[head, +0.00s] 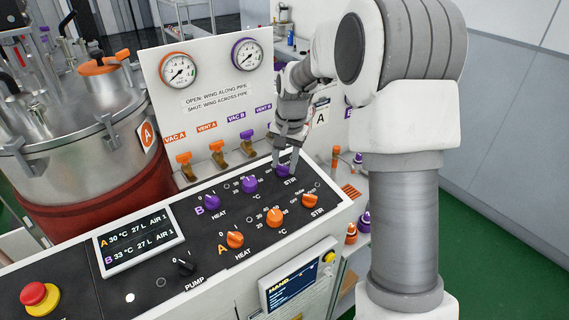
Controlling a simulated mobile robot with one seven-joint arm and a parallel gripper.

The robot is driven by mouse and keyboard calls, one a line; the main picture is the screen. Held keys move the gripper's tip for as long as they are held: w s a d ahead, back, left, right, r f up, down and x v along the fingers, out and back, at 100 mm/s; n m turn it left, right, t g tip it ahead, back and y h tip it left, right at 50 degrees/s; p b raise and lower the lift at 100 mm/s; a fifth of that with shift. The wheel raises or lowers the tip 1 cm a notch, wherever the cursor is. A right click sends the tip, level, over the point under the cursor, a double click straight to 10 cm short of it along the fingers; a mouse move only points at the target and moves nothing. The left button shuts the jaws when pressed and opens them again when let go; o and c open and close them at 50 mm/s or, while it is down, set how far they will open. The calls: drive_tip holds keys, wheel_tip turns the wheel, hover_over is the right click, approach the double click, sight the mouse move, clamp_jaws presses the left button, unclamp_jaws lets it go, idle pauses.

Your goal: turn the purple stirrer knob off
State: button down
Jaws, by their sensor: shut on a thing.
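The purple stirrer knob (283,170) is at the back right of the black control panel, above the word STIR. My gripper (286,164) comes down from above with its fingers around this knob and is shut on it. The fingers hide part of the knob, and its pointer position cannot be read.
The purple temperature knob (249,183) and purple heat knob (213,202) are to the left. Orange knobs for heat (235,239), temperature (274,217) and stir (309,201) are in front. Valve handles (246,137) stand behind. A red stop button (36,295) is at front left.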

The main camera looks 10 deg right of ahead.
drive_tip(key=shift+n, duration=1)
drive_tip(key=shift+c, duration=2.1)
unclamp_jaws()
drive_tip(key=shift+r, duration=0.15)
wheel_tip(320, 180, up, 17)
drive_tip(key=s+d, duration=0.1)
drive_tip(key=s, duration=0.1)
drive_tip(key=shift+s+b, duration=0.3)
